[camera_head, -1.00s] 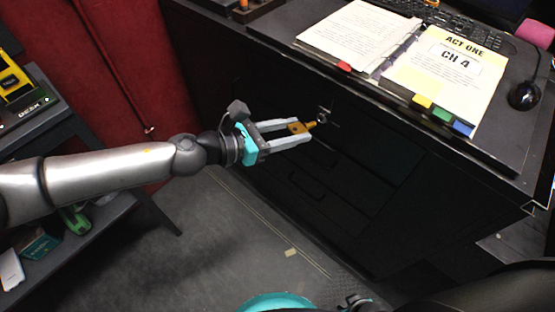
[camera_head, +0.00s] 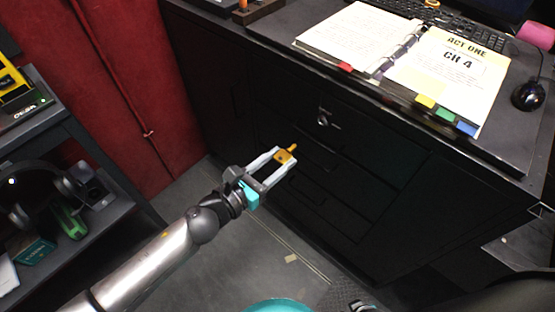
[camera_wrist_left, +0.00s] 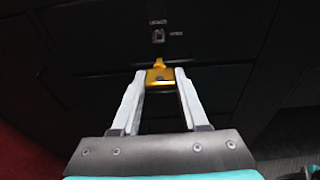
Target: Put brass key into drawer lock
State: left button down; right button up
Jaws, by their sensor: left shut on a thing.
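My left gripper (camera_head: 282,158) is shut on the brass key (camera_head: 284,157), which sits between its fingertips with its tip pointing out ahead. The drawer lock (camera_head: 323,120) is a small silvery plate on the dark drawer front, above and to the right of the key, and the key is apart from it. In the left wrist view, the key (camera_wrist_left: 159,75) is held between the finger ends (camera_wrist_left: 159,78), and the lock (camera_wrist_left: 158,36) is straight above it with small markings beside it. My right gripper cannot be made out.
A dark shelf (camera_head: 90,165) with headphones (camera_head: 45,185) stands at left, before a red curtain (camera_head: 110,70).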

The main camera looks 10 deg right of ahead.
aim_at(288, 151)
pick_arm(q)
jog(key=shift+r+x, duration=0.15)
jog(key=shift+x, duration=0.8)
jog(key=shift+r+x, duration=0.15)
jog(key=shift+x, duration=0.85)
jog(key=shift+b+x, duration=0.45)
jog(key=shift+x, duration=0.45)
jog(key=shift+r+b+x, duration=0.2)
jog(key=shift+x, duration=0.65)
jog(key=shift+r+b+x, duration=0.2)
jog(key=shift+x, duration=0.7)
pick_arm(e)
jog(key=shift+w+a+f, duration=0.1)
jog(key=shift+w+a, duration=0.2)
jog(key=shift+w, duration=0.5)
jog(key=shift+w+a, duration=0.3)
jog(key=shift+w, duration=0.45)
jog(key=shift+s, duration=0.45)
jog(key=shift+w, duration=0.3)
pick_arm(q)
jog(key=shift+d, duration=0.1)
pick_arm(e)
jog(key=shift+w, duration=0.25)
pick_arm(q)
jog(key=shift+w+d, duration=0.15)
pick_arm(e)
jog(key=shift+s, duration=0.15)
